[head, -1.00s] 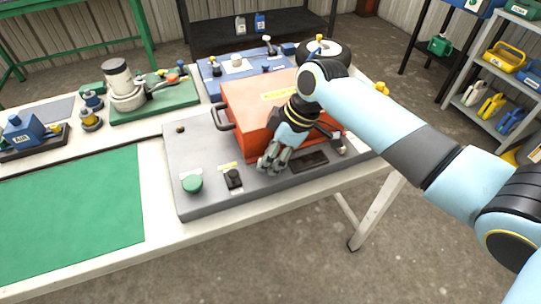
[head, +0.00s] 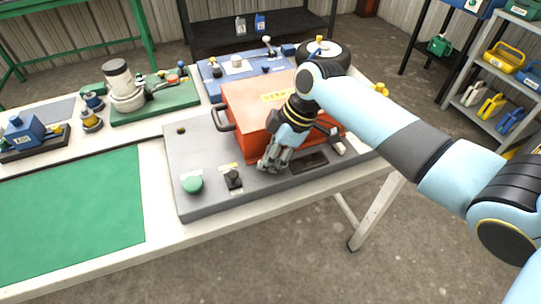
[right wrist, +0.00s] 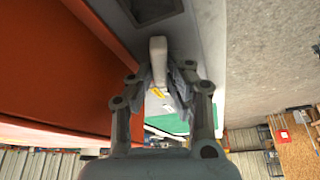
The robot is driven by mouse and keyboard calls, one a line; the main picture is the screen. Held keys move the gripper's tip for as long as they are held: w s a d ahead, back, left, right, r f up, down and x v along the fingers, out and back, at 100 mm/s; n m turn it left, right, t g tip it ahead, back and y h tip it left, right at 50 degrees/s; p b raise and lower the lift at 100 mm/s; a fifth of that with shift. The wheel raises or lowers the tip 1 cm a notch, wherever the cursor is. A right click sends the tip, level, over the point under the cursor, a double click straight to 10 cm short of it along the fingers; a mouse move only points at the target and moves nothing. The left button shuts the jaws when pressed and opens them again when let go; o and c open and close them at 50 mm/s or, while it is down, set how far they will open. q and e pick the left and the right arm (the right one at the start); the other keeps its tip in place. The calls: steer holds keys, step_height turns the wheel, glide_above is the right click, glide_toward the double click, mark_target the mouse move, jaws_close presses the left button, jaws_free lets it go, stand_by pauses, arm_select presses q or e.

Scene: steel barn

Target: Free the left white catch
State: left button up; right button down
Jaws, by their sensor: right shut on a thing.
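The red cover (head: 262,100) with a yellow label and a dark side handle sits on a grey base plate (head: 205,150) on the table. My right gripper (head: 270,164) is low at the cover's front face, left of a dark recess. In the right wrist view, the gripper (right wrist: 160,95) is shut on the left white catch (right wrist: 158,50). The catch's pale lever stands between the fingers, beside the cover; its far part is hidden. In the head view, the gripper hides this catch. The right catch (head: 337,146) shows farther right on the front. My left gripper is out of view.
A green button (head: 192,184) and a black switch (head: 233,178) are left of the gripper on the base plate. The dark recess (head: 309,160) lies close to its right. The green mat (head: 75,220) is clear. A blue panel (head: 215,85) stands behind.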

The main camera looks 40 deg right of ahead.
steer(key=n+g, duration=0.1)
steer(key=n, duration=0.2)
steer(key=shift+n+y, duration=0.4)
steer(key=c, duration=1.3)
jaws_free()
